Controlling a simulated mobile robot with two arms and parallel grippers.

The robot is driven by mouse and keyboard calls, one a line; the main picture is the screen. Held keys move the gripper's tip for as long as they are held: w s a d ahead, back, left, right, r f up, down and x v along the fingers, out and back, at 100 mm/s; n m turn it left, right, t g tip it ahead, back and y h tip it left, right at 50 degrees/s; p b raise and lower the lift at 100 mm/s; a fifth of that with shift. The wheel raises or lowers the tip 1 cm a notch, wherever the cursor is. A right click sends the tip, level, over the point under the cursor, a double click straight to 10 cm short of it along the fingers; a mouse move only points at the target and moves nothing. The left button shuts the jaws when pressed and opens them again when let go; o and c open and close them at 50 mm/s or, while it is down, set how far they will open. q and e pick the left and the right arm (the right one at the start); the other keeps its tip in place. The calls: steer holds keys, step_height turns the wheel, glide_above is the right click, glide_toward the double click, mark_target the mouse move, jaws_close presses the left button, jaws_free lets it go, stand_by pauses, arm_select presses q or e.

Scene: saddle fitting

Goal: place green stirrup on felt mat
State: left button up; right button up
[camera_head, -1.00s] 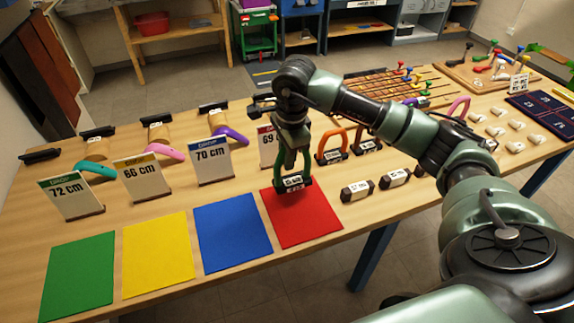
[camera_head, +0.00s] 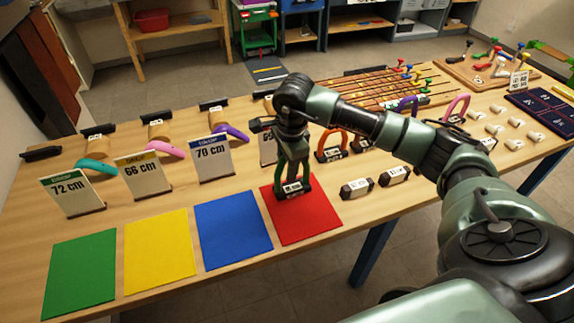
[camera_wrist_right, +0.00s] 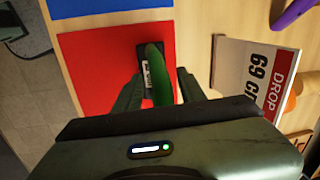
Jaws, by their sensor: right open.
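The green stirrup (camera_head: 292,190) stands upright on the red felt mat (camera_head: 318,222), near its back edge. It also shows in the right wrist view (camera_wrist_right: 156,72), with its dark labelled base against the red mat (camera_wrist_right: 95,70). My right gripper (camera_head: 297,172) is down over the stirrup. In the wrist view its two fingers (camera_wrist_right: 159,82) are apart, one on each side of the green arch, so it is open around the stirrup. The gripper hides part of the arch in the head view. My left gripper is in neither view.
Green (camera_head: 80,274), yellow (camera_head: 158,250) and blue (camera_head: 232,229) mats lie to the left, empty. The 69 cm sign (camera_wrist_right: 252,75) stands close behind the red mat. An orange stirrup (camera_head: 331,143) and dark labelled blocks (camera_head: 357,188) are to the right.

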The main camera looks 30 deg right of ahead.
steer(key=shift+r, duration=0.45)
step_height(320, 180, up, 11)
steer(key=s+b, duration=0.1)
steer(key=b, duration=0.2)
steer(key=shift+s+a+r, duration=0.15)
steer(key=shift+s, duration=0.15)
